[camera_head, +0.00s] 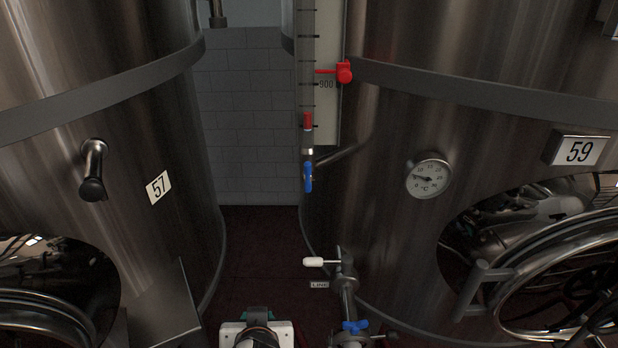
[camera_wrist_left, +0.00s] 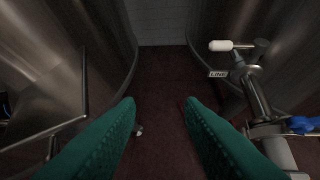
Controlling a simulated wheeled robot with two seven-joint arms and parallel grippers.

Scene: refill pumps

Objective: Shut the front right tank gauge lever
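The tank on the right, marked 59 (camera_head: 579,151), carries a tall sight gauge (camera_head: 307,60) with scale marks. A red piece (camera_head: 343,72) sits beside the scale near the 900 mark. In the left wrist view my left gripper (camera_wrist_left: 160,103) has its two green fingers spread apart with nothing between them. In the head view only its top shows at the bottom edge, well below the gauge. My right gripper is out of view.
A pipe valve with a white handle (camera_head: 313,262) and a blue knob (camera_head: 354,326) stands right of my left gripper; its white handle also shows in the left wrist view (camera_wrist_left: 220,45). Tank 57 (camera_head: 158,187) is at left. Dark floor lies free between the tanks.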

